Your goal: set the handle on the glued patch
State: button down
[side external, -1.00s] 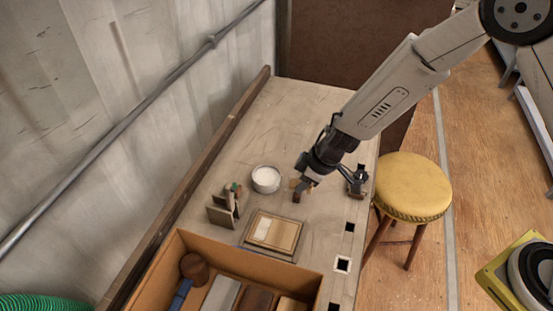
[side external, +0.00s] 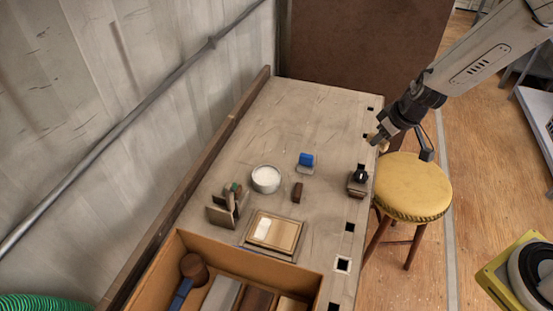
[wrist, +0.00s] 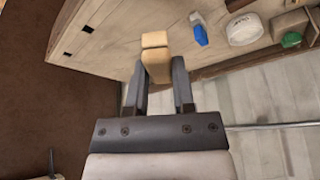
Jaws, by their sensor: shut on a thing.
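My gripper (side external: 378,139) is shut on a small tan piece (wrist: 156,62), held in the air past the bench's right edge, near the yellow stool. I cannot tell whether this piece is the handle. A small dark brown piece (side external: 297,191) stands on the bench, apart from my gripper. A framed tan panel (side external: 285,236) lies flat in front of the box, with a whitish patch (side external: 263,229) on its left part. The panel is not visible in the wrist view.
A white-filled round pot (side external: 266,179), a blue-topped tool (side external: 306,160) and a small rack (side external: 224,211) stand on the bench. A dark clamp-like item (side external: 358,180) sits at the right edge. An open box (side external: 170,262) fills the near end; the far bench is clear.

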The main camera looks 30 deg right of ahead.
jog(key=s+d+r+m+h, duration=0.1)
jog(key=s+d+r+m, duration=0.15)
jog(key=d, duration=0.35)
jog(key=shift+w+a+r+n+g+y, duration=0.1)
jog(key=shift+w+a+r+n+y, duration=0.4)
jog(key=shift+a+n, duration=0.6)
jog(key=shift+w+a+r+n+g+y, duration=0.1)
jog(key=shift+w+a+r+n+y, duration=0.2)
jog(key=shift+w+a+n, duration=0.7)
jog(key=shift+w+a+r+n+g+y, duration=0.1)
jog(key=shift+w+a+r+n+y, duration=0.35)
jog(key=shift+a+n, duration=0.65)
jog(key=s+d+f+m+h, duration=0.2)
jog(key=s+d+f+m, duration=0.1)
jog(key=d+m, duration=0.3)
jog(key=shift+s+d+t, duration=0.25)
jog(key=shift+s+t, duration=0.15)
jog(key=shift+s, duration=0.25)
jog(key=shift+a+h, duration=0.1)
jog(key=shift+h, duration=0.15)
